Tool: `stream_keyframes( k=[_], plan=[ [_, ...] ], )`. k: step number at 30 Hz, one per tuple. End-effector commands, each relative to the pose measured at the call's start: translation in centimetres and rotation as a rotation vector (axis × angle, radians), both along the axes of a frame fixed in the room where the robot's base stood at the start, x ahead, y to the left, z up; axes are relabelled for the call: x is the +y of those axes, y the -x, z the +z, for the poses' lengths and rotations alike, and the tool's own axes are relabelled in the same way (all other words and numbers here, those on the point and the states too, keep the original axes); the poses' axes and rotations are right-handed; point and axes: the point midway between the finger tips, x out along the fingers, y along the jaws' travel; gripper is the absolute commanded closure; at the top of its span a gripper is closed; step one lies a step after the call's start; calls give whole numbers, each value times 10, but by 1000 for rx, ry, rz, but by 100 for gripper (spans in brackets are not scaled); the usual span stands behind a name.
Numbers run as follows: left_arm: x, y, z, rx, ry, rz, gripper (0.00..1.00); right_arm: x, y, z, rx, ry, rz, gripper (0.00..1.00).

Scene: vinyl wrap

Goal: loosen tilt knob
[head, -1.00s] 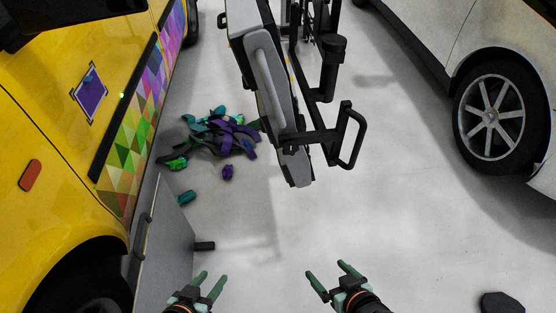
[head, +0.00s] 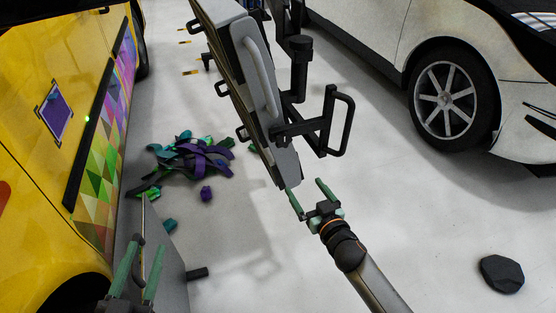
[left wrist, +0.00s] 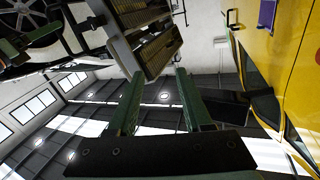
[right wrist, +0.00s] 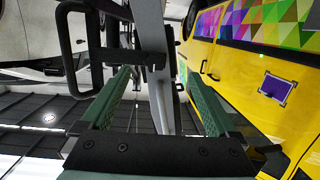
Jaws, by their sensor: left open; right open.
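A grey panel unit (head: 262,85) on a black frame hangs at the top centre of the head view. A black upright knob-like cylinder (head: 300,48) and a black loop handle (head: 341,120) are on its right side; I cannot tell for sure which part is the tilt knob. The loop handle also shows in the right wrist view (right wrist: 66,45). My right gripper (head: 305,188) is open and empty, just below the unit's lower end, apart from the cylinder. My left gripper (head: 148,243) is open and empty, low on the left beside the yellow vehicle.
A yellow vehicle (head: 45,150) with a coloured triangle pattern stands on the left. A white car (head: 390,40) stands on the right. Purple, teal and green scraps (head: 195,160) lie on the floor. A dark lump (head: 502,273) lies at lower right.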

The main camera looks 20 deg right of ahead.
Motion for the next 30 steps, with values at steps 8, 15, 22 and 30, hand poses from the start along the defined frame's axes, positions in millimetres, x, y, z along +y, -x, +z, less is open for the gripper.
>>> stream_keyframes(
  k=[8,15,22,30],
  plan=[
    [-2,5,40,-220,-1,-26,50,-8,-48,20,-138,-17,26,6],
    [-5,12,68,-341,-2,-44,50,-6,-73,21,-141,-19,27,6],
    [-9,31,113,-549,-1,-80,50,-2,-106,20,-140,-20,27,6],
    [-15,66,158,-795,-2,-131,50,2,-140,20,-139,-21,27,6]
  ],
)
